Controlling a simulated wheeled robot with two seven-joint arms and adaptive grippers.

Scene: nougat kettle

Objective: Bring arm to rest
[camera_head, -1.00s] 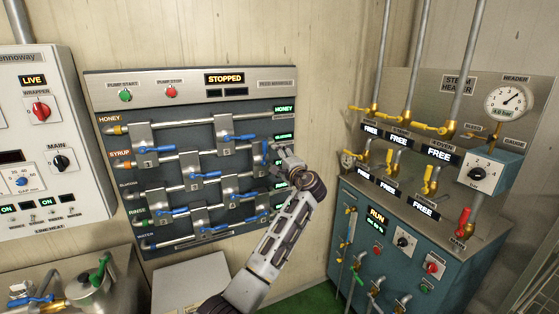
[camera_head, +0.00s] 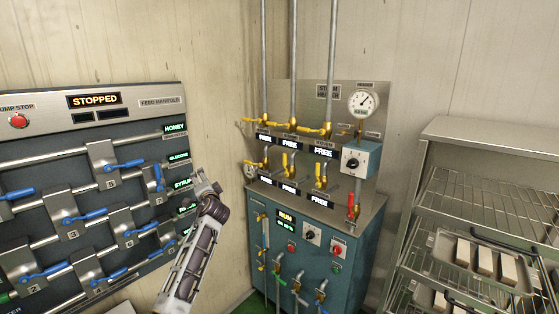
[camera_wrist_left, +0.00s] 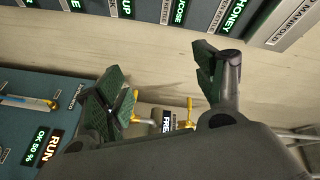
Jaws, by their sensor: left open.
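My left gripper (camera_head: 207,189) is raised in front of the wall, just right of the feed manifold panel (camera_head: 120,102), whose blue-handled valves (camera_head: 128,166) sit on steel pipes. In the left wrist view the gripper (camera_wrist_left: 158,85) has its two green-padded fingers spread wide with nothing between them. The manifold's name labels (camera_wrist_left: 180,12) run along the top of that view. The manifold display (camera_head: 94,100) reads STOPPED. My right gripper is in neither view.
The teal steam header cabinet (camera_head: 345,240) stands right of my arm, with yellow-handled valves (camera_head: 285,161), a red valve handle (camera_head: 351,207) and a gauge (camera_head: 363,102). A steel rack (camera_head: 425,190) with trays of pale blocks (camera_head: 484,258) is at far right. Bare wall separates manifold and cabinet.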

